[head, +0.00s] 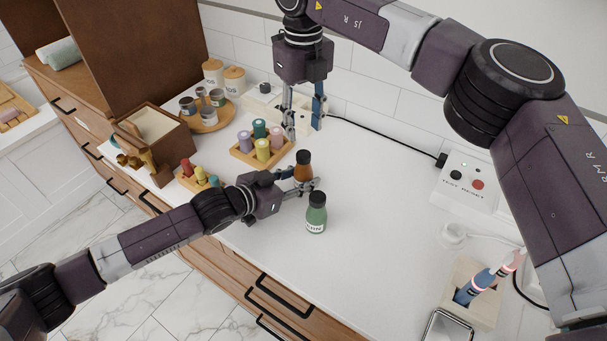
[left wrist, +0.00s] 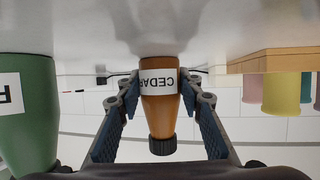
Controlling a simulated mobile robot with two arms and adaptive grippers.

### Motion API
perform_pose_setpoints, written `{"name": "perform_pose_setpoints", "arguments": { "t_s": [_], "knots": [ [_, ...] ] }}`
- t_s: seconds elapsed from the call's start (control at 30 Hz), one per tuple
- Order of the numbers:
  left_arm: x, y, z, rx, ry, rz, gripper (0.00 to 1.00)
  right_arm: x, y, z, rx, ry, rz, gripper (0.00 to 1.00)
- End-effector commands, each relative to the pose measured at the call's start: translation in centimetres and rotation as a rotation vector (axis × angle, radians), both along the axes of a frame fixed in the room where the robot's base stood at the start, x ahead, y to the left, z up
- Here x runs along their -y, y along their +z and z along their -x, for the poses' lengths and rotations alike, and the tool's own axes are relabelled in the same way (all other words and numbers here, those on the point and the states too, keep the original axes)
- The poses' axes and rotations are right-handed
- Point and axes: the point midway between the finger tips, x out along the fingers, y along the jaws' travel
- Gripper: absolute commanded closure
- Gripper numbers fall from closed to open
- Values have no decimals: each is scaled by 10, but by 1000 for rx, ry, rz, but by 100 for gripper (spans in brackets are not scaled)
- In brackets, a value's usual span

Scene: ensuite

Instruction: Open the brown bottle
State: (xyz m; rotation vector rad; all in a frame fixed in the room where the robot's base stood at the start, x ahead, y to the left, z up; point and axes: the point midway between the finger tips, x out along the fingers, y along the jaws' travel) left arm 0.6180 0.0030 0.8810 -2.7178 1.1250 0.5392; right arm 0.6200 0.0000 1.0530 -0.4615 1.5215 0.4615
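The brown bottle (head: 302,173), with a dark cap (head: 304,156), stands upright on the white counter. In the left wrist view the brown bottle (left wrist: 160,108) appears upside down, with a CEDAR label and its ribbed dark cap (left wrist: 162,146) on. My left gripper (head: 300,184) reaches it from the left, low on its body. Its fingertips (left wrist: 160,82) lie against both sides near the label, seemingly closed on it. My right gripper (head: 303,122) points down behind the bottle, fingers apart and empty, beside the wooden block of coloured bottles.
A green bottle (head: 316,219) stands close in front of the brown bottle. Behind are a wooden block (head: 240,153) with coloured bottles and a round tray (head: 209,125) of jars. A toothbrush holder (head: 474,306) is at right. The counter between is clear.

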Motion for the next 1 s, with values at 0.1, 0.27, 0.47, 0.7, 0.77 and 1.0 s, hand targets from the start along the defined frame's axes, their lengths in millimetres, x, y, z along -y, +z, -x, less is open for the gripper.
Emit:
{"name": "perform_pose_setpoints", "arguments": {
  "t_s": [0.1,0.27,0.47,0.7,0.77,1.0],
  "knots": [
    [0,0,0,-1,0,-1,88,0,0,0,0,0,0,62],
    [0,0,0,-1,0,-1,100,0,0,0,0,0,0,62],
    [0,-1,0,-1,0,-1,100,0,0,0,0,-27,0,62],
    [0,-1,0,-1,0,-1,100,0,0,0,0,-321,0,62],
    [0,-1,0,-1,0,-1,100,-1,0,1,-1,-434,-1,62],
    [0,-1,1,-1,0,-1,100,-1,0,1,0,-899,0,62]
  ]
}}
